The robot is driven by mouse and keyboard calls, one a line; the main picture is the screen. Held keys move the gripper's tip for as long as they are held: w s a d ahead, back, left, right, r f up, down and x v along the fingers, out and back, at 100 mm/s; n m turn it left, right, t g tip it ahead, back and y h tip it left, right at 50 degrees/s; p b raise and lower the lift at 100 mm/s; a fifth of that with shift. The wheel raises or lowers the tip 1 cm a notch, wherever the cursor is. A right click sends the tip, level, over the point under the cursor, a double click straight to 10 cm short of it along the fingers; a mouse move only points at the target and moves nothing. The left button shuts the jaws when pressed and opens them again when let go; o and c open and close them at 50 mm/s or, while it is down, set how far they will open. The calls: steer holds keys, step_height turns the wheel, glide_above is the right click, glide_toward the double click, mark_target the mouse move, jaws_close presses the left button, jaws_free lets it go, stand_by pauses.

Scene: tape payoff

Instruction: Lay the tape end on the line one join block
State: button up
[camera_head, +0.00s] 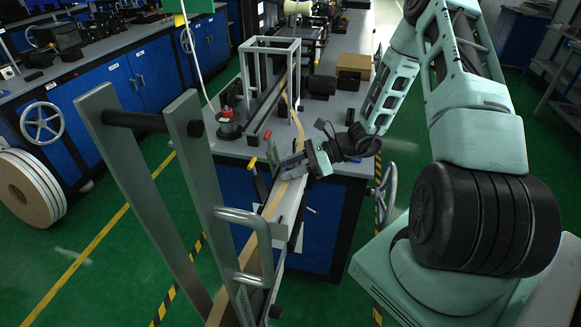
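The tan tape (263,214) runs from the grey frame at the bottom, up a pale sloping channel (287,203) to the bench edge. A tan strip (298,118) also shows further up, by the dark rail on the bench. My gripper (286,171) is at the bench's front edge, over the upper end of the channel, with its fingers pointing left at the tape. The fingers and the tape overlap in this view, so I cannot tell whether they are shut on it. The tape end is hidden or too small to make out. I cannot identify the line one join block with certainty.
A large grey frame with a handle (245,216) stands in the left foreground. A grey upright frame (270,44) and a dark rail (262,112) stand on the bench. A red and black device (228,125) sits left of the rail. A cardboard box (353,66) stands further back.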

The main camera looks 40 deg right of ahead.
steer(key=shift+w+d+r, duration=0.1)
steer(key=shift+w+d, duration=0.15)
steer(key=shift+d, duration=0.05)
steer(key=shift+d+r, duration=0.1)
steer(key=shift+d, duration=0.15)
steer(key=b+v, duration=0.2)
steer(key=v, duration=1.4)
steer(key=shift+s+b, duration=0.4)
steer(key=shift+s, duration=0.2)
